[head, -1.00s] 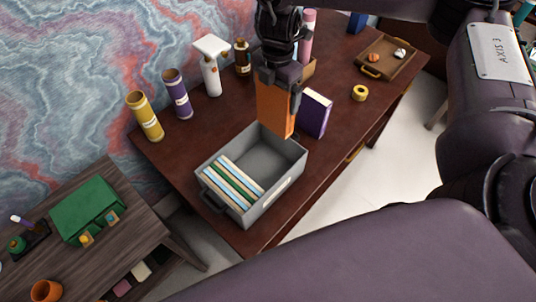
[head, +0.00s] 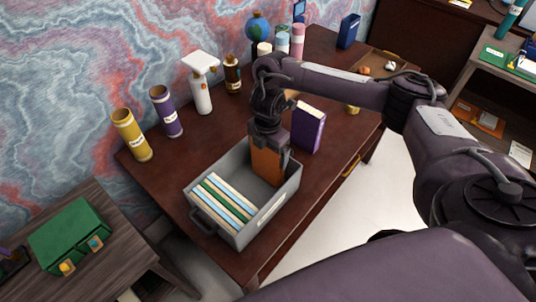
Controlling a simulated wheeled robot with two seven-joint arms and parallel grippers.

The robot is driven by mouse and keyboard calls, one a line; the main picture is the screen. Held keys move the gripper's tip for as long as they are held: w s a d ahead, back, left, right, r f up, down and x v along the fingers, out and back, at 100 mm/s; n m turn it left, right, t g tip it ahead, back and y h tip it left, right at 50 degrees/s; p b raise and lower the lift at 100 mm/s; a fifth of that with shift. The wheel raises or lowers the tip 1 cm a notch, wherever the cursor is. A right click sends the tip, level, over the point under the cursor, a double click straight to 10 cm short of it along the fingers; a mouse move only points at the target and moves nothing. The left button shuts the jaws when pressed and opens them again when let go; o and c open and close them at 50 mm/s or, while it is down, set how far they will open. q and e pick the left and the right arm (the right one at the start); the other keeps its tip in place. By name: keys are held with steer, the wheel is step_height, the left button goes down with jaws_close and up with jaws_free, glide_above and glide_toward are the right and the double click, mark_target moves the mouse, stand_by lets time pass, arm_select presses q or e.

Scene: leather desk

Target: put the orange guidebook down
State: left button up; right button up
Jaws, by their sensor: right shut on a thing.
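The orange guidebook (head: 267,166) is upright in my right gripper (head: 270,143), which is shut on its top edge. Its lower part is down inside the grey bin (head: 239,236), toward the bin's right end. I cannot tell whether it touches the bin floor. Several thin books with pale, green and blue edges (head: 222,200) stand in the left part of the bin, apart from the guidebook. My left gripper is not in view.
A purple book (head: 308,128) stands upright just right of the bin. A yellow tube (head: 131,135), a purple tube (head: 166,111), a white spray bottle (head: 201,88) and a brown bottle (head: 232,75) stand behind. A wooden tray (head: 383,66) lies at the far right.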

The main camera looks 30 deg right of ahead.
steer(key=shift+w+f, duration=0.1)
steer(key=shift+f, duration=0.45)
steer(key=o, duration=0.9)
step_height(320, 180, up, 12)
steer(key=p, duration=0.3)
